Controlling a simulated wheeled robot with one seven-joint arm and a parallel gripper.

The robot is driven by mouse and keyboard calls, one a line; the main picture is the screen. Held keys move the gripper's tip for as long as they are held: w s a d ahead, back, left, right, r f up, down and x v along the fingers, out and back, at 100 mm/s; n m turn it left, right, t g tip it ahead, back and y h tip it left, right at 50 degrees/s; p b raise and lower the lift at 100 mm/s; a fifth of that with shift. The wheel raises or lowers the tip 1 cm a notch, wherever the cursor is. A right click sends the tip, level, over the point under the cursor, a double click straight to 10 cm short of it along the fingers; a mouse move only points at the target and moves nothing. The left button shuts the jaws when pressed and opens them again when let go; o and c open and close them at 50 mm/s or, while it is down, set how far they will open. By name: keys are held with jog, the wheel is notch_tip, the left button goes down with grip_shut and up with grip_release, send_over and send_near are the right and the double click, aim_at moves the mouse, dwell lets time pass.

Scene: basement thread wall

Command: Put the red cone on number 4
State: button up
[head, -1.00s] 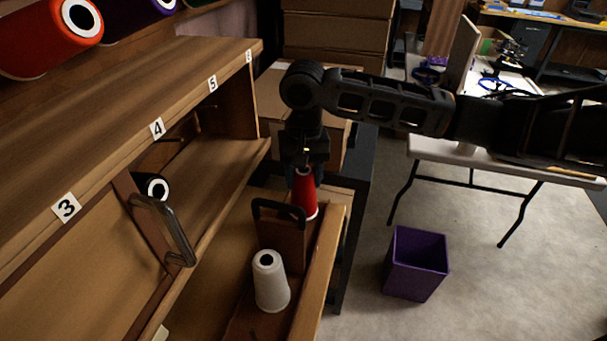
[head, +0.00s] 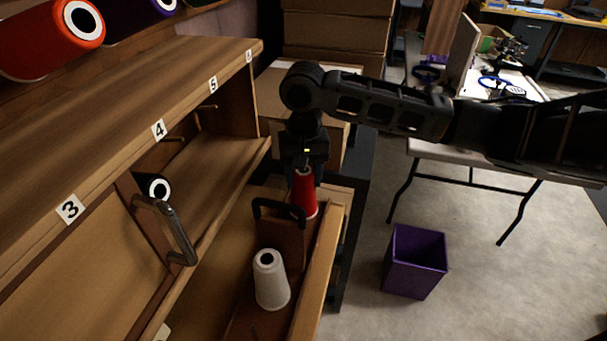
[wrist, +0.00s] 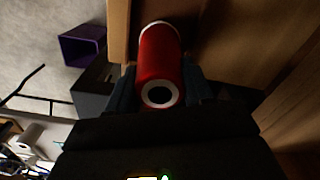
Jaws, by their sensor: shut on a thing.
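The red cone (head: 305,194) stands in the far part of the wooden drawer. My gripper (head: 304,172) is over it and shut on its upper part. In the wrist view the red cone (wrist: 160,66) lies between the two fingers of my gripper (wrist: 160,90), its narrow end with a dark hole towards the camera. The number 4 label (head: 158,130) is on the front edge of the shelf at the left. Below it is a compartment with a peg (head: 173,139) at its back. Whether the cone's base touches the drawer floor cannot be told.
A white cone (head: 270,280) stands in the near part of the drawer (head: 318,285). A black cone with a white end (head: 157,188) is in the shelf near number 3. A dark handle (head: 278,209) stands by the red cone. A purple bin (head: 415,262) is on the floor.

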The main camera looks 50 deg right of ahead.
jog(key=shift+f, duration=0.2)
jog(key=o, duration=1.1)
jog(key=shift+c, duration=0.2)
jog(key=shift+r, duration=0.1)
notch_tip(320, 180, up, 8)
